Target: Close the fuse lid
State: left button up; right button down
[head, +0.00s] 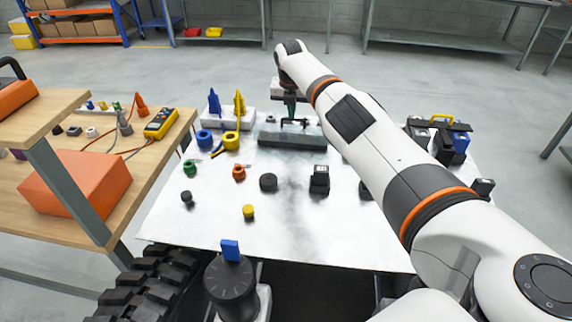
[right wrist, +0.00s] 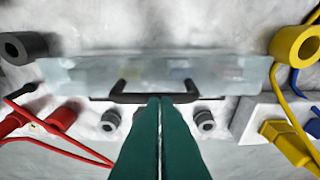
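The fuse lid (right wrist: 80,75) is a translucent grey panel with a black bar handle (right wrist: 105,98). In the head view the lid (head: 290,138) lies across the back middle of the light table, with the handle (head: 297,122) at its far side. I cannot tell its exact tilt. My right gripper (right wrist: 160,98) has green fingers pressed together, tips at the middle of the handle bar and overlapping it; touching is unclear. The bar runs across both fingers, not between them. It also shows in the head view (head: 291,113). A dark round part with a blue tab (head: 231,250), probably my left gripper, shows low.
Yellow ring (head: 231,141) and blue ring (head: 204,137) stand left of the lid. A black block (head: 319,180) and several small caps stand nearer on the table. Black and blue battery-like blocks (head: 459,142) stand right. A wooden bench (head: 150,165) stands left.

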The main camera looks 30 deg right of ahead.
jog(key=shift+s+d+f, duration=0.15)
jog(key=shift+d+f, duration=0.1)
jog(key=shift+f, duration=0.05)
jog(key=shift+r+p, duration=0.55)
jog(key=shift+r, duration=0.2)
jog(key=v, duration=1.1)
jog(key=shift+a, duration=0.3)
